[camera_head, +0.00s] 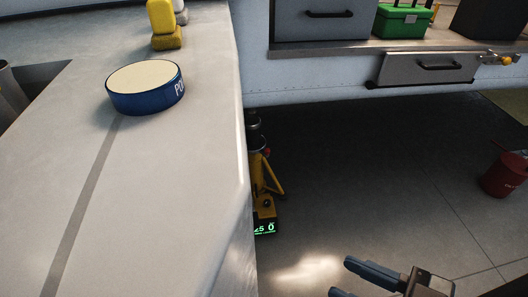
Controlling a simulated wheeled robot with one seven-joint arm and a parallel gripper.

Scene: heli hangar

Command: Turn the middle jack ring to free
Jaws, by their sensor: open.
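One yellow jack (267,183) stands on the floor, partly hidden behind the edge of the white surface. Dark and metallic collars show at its top, with a small red part beside them. I cannot tell which collar is its ring or how it is set, nor whether this is the middle jack. A small black display (265,227) with green digits sits at its foot. My gripper (341,278) is at the bottom right, its two blue fingers apart and empty. It is in front of the jack and to its right, not touching it.
A large white surface (165,180) fills the left, bearing a blue tin (146,101) and a yellow object (163,28). A grey cabinet (326,20), a drawer (426,68) and a green toolbox (403,20) are at the back. A red bucket (505,175) stands right. Mid-floor is clear.

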